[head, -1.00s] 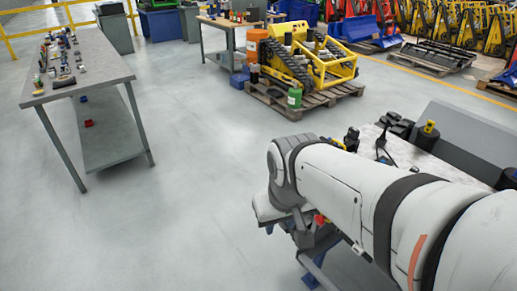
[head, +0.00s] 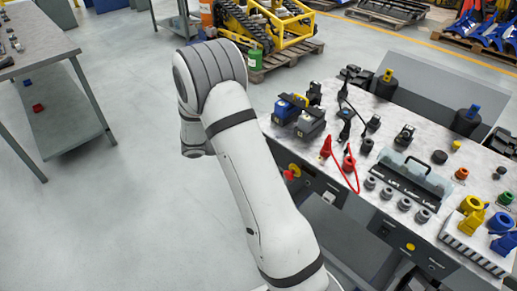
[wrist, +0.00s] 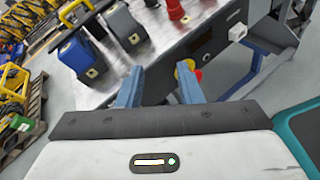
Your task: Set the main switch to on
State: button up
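The main switch appears to be the red and yellow knob (head: 293,171) on the front panel of the workbench (head: 330,215), just right of my arm in the head view. In the wrist view the red and yellow knob (wrist: 184,68) lies by the tip of the right finger, which partly covers it. I cannot tell whether they touch, nor which position the switch is in. My gripper (wrist: 160,78) is open, with its two blue-grey fingers wide apart and nothing held between them. My gripper is hidden behind my arm in the head view.
The bench top holds blue and black blocks (head: 298,116), a red cable (head: 347,181), several grey knobs, and a grey-handled case (head: 411,178). A side table (head: 40,50) stands at the left. The floor between it and the bench is clear.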

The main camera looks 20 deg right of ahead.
jog(key=w+a+f+n+t+h, duration=0.1)
jog(key=w+f+n+t+h, duration=0.1)
jog(key=w+f+n+t, duration=0.4)
jog(key=w+a+f+n+t+h, duration=0.1)
jog(key=w+f+n, duration=0.2)
jog(key=f, duration=0.6)
jog(key=x, duration=0.7)
jog(key=shift+w+d, duration=0.2)
jog(key=shift+d, duration=0.1)
jog(key=shift+c, duration=0.4)
jog(key=shift+r, duration=0.1)
grip_shut()
